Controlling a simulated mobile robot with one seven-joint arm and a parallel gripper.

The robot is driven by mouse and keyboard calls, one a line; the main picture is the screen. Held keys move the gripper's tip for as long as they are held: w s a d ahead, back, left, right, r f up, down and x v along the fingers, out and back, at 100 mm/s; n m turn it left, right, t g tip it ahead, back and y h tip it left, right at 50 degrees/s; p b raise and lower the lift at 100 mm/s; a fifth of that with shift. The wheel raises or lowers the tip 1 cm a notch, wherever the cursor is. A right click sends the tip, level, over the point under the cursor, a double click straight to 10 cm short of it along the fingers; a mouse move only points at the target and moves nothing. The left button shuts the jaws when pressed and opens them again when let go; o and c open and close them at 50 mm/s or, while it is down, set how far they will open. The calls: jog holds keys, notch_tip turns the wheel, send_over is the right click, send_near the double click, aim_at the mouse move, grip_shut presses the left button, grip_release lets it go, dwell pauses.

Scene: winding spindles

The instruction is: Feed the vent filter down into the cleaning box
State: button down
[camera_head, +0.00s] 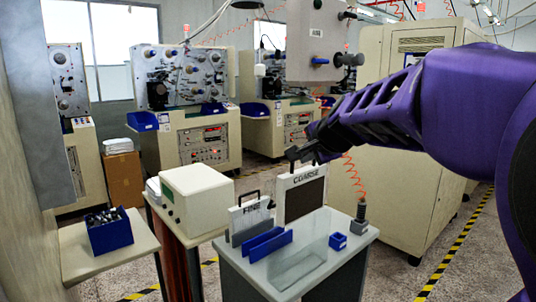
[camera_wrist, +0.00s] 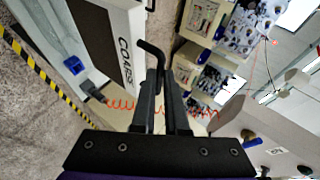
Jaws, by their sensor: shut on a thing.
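The vent filter marked COARSE (camera_head: 302,196) is a pale framed panel with a dark mesh, upright at the far side of the grey table in the head view. My gripper (camera_head: 296,156) is above its top edge, shut on its black handle. In the wrist view, the fingers (camera_wrist: 160,85) close around the bent handle, with the COARSE panel (camera_wrist: 118,35) beside them. I cannot tell whether its lower edge touches the table. The cleaning box (camera_head: 298,266) is clear, open-topped and at the table's front. A second filter marked FINE (camera_head: 250,212) stands left, handle up.
A blue slotted rack (camera_head: 266,245) lies between the filters and the clear box. A cream machine (camera_head: 198,197) and a blue parts bin (camera_head: 110,234) are left.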

aim_at(302, 196)
jog(key=shift+f, duration=0.1)
dwell(0.3)
jog(key=shift+f+b, duration=0.35)
jog(key=shift+b, duration=0.1)
jog(key=shift+f+b, duration=3.35)
jog(key=shift+f, duration=5.45)
jog(key=c, duration=0.9)
grip_release()
